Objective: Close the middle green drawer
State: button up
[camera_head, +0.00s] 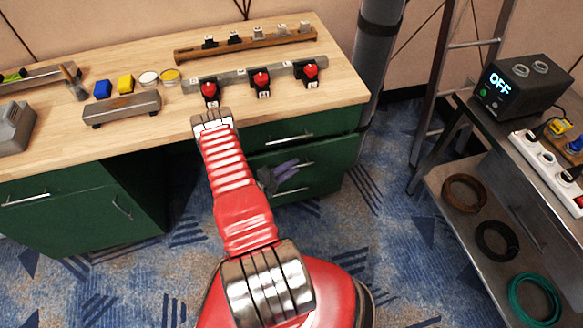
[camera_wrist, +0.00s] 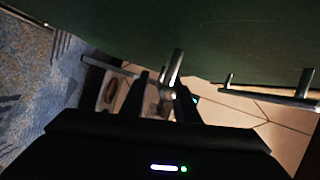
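The green drawers are under the workbench, right of my red arm in the camera_head view. The upper drawer front (camera_head: 330,128) has a metal handle (camera_head: 288,139). Below it is another green drawer front (camera_head: 325,178), its handle partly hidden by my gripper (camera_head: 286,172). I cannot tell how far this drawer sticks out. In the wrist view a green surface (camera_wrist: 220,35) fills the top, with a bar handle (camera_wrist: 268,95) at right. My gripper (camera_wrist: 162,82) shows two dark fingers apart, with metal handle parts between or behind them; contact is unclear.
A metal shelf cart (camera_head: 450,200) with cables, a power strip (camera_head: 550,165) and an OFF box (camera_head: 525,85) stands at right. Blue carpet (camera_head: 375,220) lies free between.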

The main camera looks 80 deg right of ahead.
jog(key=shift+c, duration=0.3)
grip_shut()
dwell(0.3)
